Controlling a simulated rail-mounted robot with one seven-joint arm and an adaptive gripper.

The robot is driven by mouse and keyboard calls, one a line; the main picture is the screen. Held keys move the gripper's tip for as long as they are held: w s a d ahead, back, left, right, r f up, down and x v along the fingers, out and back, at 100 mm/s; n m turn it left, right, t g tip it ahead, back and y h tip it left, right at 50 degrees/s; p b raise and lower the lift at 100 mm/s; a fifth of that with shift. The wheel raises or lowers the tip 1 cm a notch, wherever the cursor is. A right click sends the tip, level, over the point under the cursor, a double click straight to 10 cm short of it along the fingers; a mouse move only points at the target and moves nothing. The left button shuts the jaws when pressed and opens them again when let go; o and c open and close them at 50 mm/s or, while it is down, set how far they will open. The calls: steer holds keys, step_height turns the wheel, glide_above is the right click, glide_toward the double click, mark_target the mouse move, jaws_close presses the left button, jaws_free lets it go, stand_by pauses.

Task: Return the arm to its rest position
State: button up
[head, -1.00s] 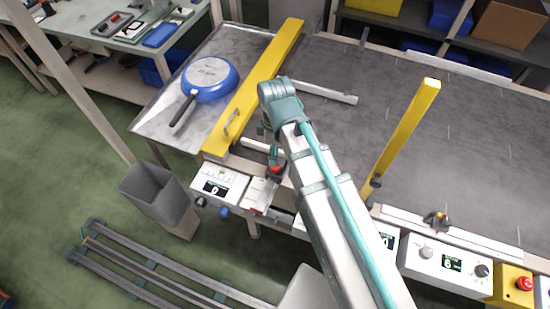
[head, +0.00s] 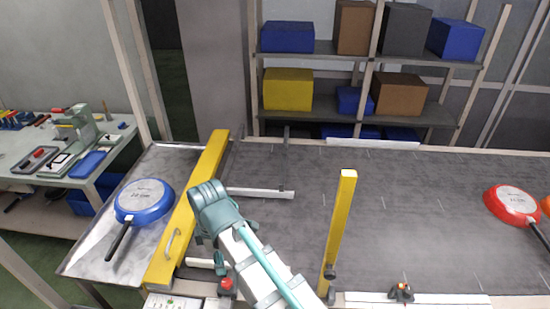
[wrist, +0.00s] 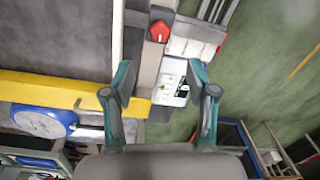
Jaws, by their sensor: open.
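My arm reaches up from the bottom of the head view, and its wrist end (head: 215,210) is above the conveyor's near left part, just right of the yellow bar. In the wrist view my gripper (wrist: 158,80) has its two fingers wide apart with nothing between them. Below the gap are a control box (wrist: 170,85) and a red knob (wrist: 160,31), some distance off. In the head view the fingers are hidden behind the wrist.
A blue pan (head: 145,200) lies upside down on the metal table (head: 85,255) left of the yellow bar (head: 190,215). A yellow post (head: 338,230) stands right of my arm. A red pan (head: 513,204) is on the conveyor (head: 420,220) at the far right. Shelves with boxes stand behind.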

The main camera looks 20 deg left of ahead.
mark_target(226, 282)
steer(key=f, duration=1.1)
steer(key=shift+s+d+f, duration=0.1)
steer(key=shift+s+f, duration=0.1)
steer(key=shift+f, duration=0.05)
steer(key=shift+r, duration=0.1)
step_height(226, 282, up, 12)
step_height(226, 282, down, 12)
steer(key=shift+f, duration=0.15)
steer(key=m, duration=0.4)
steer(key=shift+m, duration=0.3)
steer(key=m, duration=0.9)
steer(key=shift+d+m, duration=0.1)
steer(key=shift+m, duration=0.2)
steer(key=m, duration=0.4)
steer(key=shift+y, duration=0.3)
